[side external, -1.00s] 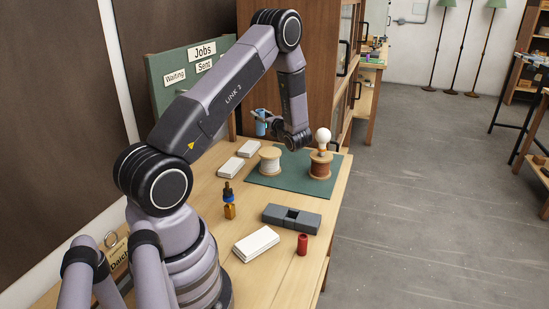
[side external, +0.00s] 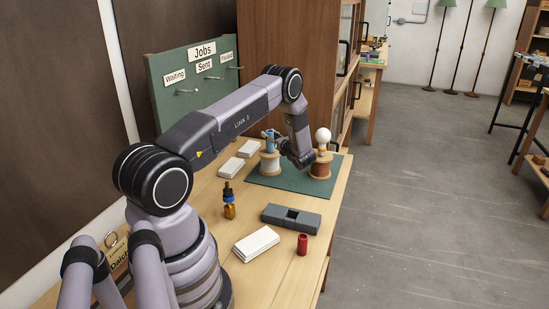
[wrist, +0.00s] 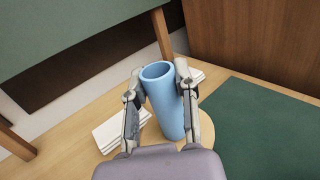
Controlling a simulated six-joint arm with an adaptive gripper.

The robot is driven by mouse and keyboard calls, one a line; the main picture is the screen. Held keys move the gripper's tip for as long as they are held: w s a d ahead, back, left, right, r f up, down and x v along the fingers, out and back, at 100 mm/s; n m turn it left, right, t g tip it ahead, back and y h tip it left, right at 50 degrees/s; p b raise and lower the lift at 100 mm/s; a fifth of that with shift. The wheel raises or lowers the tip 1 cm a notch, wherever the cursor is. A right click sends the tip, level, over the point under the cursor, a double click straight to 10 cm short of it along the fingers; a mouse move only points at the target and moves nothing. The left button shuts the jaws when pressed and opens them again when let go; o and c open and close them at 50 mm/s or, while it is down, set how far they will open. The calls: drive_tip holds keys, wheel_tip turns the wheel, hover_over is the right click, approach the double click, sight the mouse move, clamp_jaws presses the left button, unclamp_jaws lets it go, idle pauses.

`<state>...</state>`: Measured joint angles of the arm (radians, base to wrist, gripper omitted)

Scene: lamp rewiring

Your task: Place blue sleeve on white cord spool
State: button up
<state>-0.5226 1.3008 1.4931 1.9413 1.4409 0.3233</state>
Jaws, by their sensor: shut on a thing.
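My gripper (side external: 267,134) is shut on the blue sleeve (side external: 269,145) and holds it upright, directly above the white cord spool (side external: 270,164) in the side view. The sleeve's lower end is at or just over the spool's top; I cannot tell whether they touch. In the wrist view the sleeve (wrist: 167,105) is a hollow light-blue tube between both fingers (wrist: 160,85). A round pale wooden disc, apparently the spool's top (wrist: 207,150), shows under and right of the sleeve, partly hidden by my gripper.

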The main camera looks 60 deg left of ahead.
drive_tip(key=o, duration=0.8)
drive_tip(key=shift+f, duration=0.1)
